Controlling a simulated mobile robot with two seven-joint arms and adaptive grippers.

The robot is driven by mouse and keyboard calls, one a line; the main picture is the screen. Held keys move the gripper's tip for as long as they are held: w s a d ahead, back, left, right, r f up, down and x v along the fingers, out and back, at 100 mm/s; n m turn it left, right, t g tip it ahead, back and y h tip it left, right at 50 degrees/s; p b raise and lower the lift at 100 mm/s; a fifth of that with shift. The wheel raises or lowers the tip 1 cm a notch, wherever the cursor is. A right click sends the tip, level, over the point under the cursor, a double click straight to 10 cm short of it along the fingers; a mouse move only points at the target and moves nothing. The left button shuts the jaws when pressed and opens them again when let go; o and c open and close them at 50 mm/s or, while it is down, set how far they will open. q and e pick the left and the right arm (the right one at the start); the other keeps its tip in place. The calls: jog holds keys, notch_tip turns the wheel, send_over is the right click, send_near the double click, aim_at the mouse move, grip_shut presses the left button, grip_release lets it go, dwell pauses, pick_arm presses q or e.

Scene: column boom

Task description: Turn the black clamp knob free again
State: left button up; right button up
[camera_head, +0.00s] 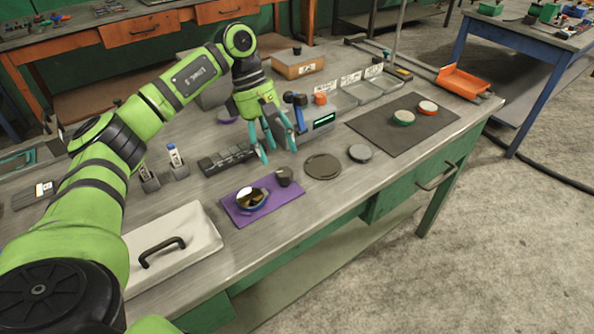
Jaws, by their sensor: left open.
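My left gripper (276,150) hangs over the middle of the bench with its teal fingers apart and pointing down. Nothing shows between its fingertips. Whatever lies behind the gripper is hidden. My right gripper is not in view.
A purple mat (235,219) with a shiny round dish (252,198) and a dark cup (284,177) lies in front. A dark disc (322,166) and a grey disc (360,152) lie right of it. A handled white lid (203,238) is front left. A thin upright rod (399,32) stands behind.

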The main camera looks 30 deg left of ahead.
aim_at(283, 171)
pick_arm(q)
jog(key=shift+p+x, duration=0.55)
jog(key=shift+x, duration=2.55)
jog(key=shift+f, duration=0.1)
jog(key=c, duration=1.1)
